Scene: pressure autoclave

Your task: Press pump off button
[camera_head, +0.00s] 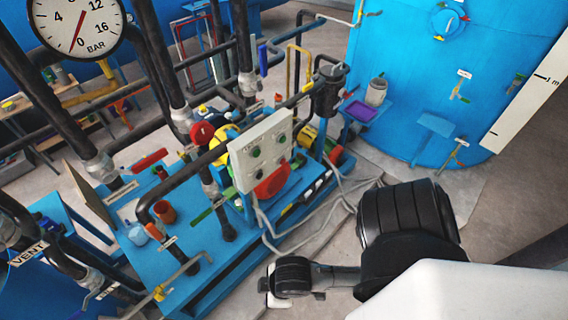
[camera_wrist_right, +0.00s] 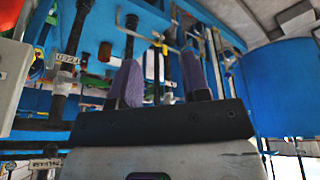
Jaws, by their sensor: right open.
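A white control panel (camera_head: 262,150) stands upright, slightly tilted, on the blue skid in the middle of the head view. Several small round buttons, some of them green, sit on its face; their labels are too small to read, so I cannot tell which is pump off. My right gripper (camera_wrist_right: 158,62) shows in the right wrist view with two purple-padded fingers apart and nothing between them. In the head view my right arm reaches in from the lower right, its end below and apart from the panel; the fingers are not clear there. My left gripper is not in view.
A large blue tank (camera_head: 410,90) stands behind at right. Dark pipes and a pressure gauge (camera_head: 78,22) fill the left. A red rounded part (camera_head: 272,182) sits below the panel. Grey cables (camera_head: 318,235) run along the floor.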

